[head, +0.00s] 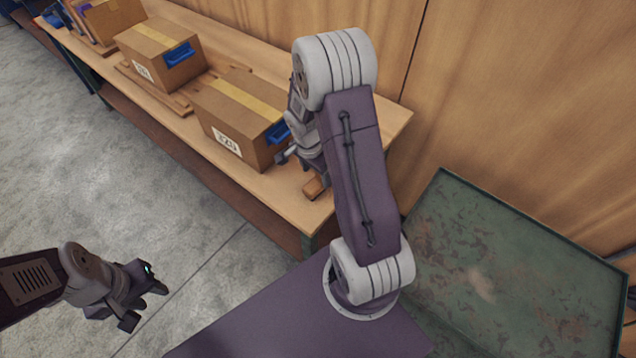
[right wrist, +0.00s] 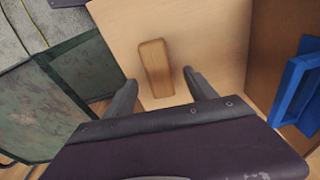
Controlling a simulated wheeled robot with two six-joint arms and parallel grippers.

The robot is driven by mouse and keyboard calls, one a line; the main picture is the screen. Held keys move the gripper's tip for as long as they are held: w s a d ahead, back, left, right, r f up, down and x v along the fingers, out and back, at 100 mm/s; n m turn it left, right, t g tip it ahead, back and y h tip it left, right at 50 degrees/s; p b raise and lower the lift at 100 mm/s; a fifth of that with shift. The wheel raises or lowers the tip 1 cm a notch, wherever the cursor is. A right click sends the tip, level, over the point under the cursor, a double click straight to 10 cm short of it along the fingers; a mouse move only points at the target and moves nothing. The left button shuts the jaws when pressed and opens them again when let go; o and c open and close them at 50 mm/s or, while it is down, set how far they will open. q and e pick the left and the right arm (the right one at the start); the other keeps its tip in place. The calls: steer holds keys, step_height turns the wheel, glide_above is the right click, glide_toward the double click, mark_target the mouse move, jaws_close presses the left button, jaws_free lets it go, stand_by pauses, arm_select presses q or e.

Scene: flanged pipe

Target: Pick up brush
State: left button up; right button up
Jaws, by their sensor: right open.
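The brush (head: 315,187) shows as a small brown wooden block on the workbench top, near the bench's end; its bristles are not visible. In the right wrist view the brush (right wrist: 157,68) lies ahead of and between the fingertips of my right gripper (right wrist: 159,80). The right gripper is open and empty, with no visible contact. In the head view my right gripper (head: 296,155) is partly hidden by its own arm, close to the brush. My left gripper (head: 146,302) is out over the floor at the lower left, fingers apart and empty.
A cardboard box (head: 235,118) with a blue handle (head: 278,132) stands just left of the brush on the wooden workbench (head: 384,128). Another cardboard box (head: 160,55) stands further along. A green metal table (head: 520,265) is at the right. The floor at left is clear.

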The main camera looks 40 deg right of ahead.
mark_target(319, 180)
steer(key=shift+w+f, duration=0.1)
steer(key=shift+f, duration=0.05)
steer(key=f, duration=0.3)
steer(key=d+f, duration=0.1)
steer(key=shift+s+f, duration=0.25)
steer(key=shift+f, duration=0.05)
steer(key=shift+w+d+f, duration=0.1)
steer(key=shift+f, duration=0.05)
jaws_close()
steer(key=shift+r, duration=0.2)
